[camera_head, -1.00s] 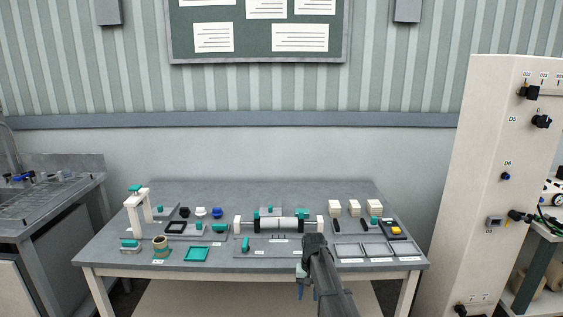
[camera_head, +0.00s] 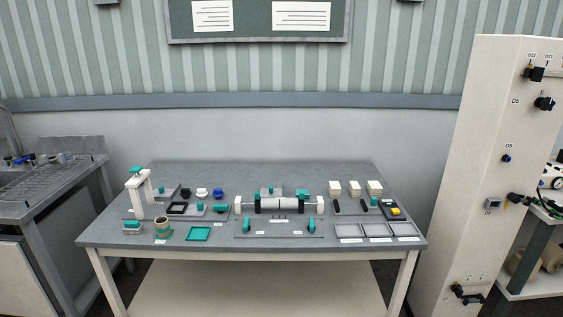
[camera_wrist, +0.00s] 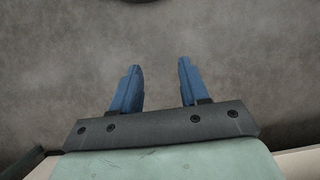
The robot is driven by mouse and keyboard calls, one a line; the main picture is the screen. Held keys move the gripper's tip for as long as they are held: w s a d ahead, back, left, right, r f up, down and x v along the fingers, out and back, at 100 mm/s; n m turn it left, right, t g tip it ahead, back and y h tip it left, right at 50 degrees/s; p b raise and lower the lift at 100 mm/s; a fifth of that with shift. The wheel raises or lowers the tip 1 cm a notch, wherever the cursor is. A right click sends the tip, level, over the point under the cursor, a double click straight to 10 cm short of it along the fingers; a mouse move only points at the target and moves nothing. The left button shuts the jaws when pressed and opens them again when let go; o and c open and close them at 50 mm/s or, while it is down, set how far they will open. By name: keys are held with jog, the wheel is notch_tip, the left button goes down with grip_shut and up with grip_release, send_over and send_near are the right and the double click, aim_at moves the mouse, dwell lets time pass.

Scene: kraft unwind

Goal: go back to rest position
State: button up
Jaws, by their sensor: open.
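My gripper (camera_wrist: 158,88) shows in the wrist view with its two blue fingers apart and nothing between them. Below the fingers there is only a grey, mottled floor-like surface. My arm and gripper do not show in the head view. The grey-topped workbench (camera_head: 250,174) stands in full view there. On it is a roller (camera_head: 279,205) between white end supports, with a teal upright piece (camera_head: 245,225) at its front left and another (camera_head: 311,226) at its front right.
The bench also holds a white stand (camera_head: 139,190), a teal square tray (camera_head: 199,234), a tan roll (camera_head: 163,228), white blocks (camera_head: 354,188) and shallow grey trays (camera_head: 375,230). A tall cream panel (camera_head: 497,170) stands at the right, a sink counter (camera_head: 50,185) at the left.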

jog(key=s+d+f+g, duration=0.1)
jog(key=s+f, duration=0.1)
jog(key=s, duration=0.9)
jog(key=s+d+f+g, duration=0.1)
jog(key=s+f, duration=0.2)
jog(key=s, duration=0.8)
jog(key=shift+s+f, duration=0.25)
jog(key=shift+s, duration=0.15)
